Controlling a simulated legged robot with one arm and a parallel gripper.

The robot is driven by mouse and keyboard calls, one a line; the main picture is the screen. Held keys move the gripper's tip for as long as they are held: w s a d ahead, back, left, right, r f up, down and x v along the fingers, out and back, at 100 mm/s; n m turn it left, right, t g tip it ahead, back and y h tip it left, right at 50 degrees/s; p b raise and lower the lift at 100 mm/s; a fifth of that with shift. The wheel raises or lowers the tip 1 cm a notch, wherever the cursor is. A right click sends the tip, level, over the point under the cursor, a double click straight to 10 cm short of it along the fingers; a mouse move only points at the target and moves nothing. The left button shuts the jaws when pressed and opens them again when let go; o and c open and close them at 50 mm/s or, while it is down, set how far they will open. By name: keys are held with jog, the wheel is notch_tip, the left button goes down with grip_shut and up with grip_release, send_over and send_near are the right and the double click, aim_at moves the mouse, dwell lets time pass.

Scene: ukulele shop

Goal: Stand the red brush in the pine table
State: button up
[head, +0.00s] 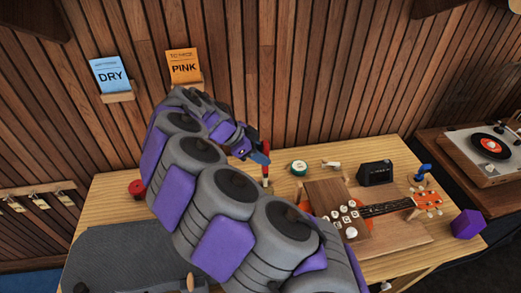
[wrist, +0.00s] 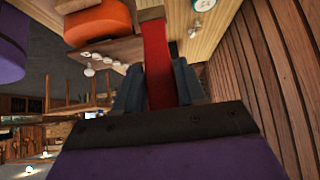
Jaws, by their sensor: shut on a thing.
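The red brush (head: 266,171) is upright in the head view, near the back edge of the pine table (head: 112,205). My gripper (head: 259,157) is shut on the red brush, and its blue fingers partly cover it. In the wrist view the red shaft of the brush (wrist: 158,62) runs between my two fingers (wrist: 157,85). A pale wooden piece shows at the lower end of the brush. I cannot tell whether that end touches the table or sits in a hole.
A green-and-white round tin (head: 299,167) stands right of the brush. A wooden board with white knobs (head: 349,214), a ukulele neck (head: 385,208), a black box (head: 376,173) and a purple block (head: 468,223) lie further right. A red round thing (head: 137,188) stands left. The wood wall is close behind.

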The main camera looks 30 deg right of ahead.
notch_tip(320, 180, down, 9)
jog(key=b, duration=0.3)
jog(key=shift+f, duration=0.2)
dwell(0.6)
jog(key=o, duration=1.2)
jog(key=shift+r, duration=0.1)
jog(key=p+v, duration=0.4)
jog(key=v, duration=1.3)
jog(key=shift+a, duration=0.1)
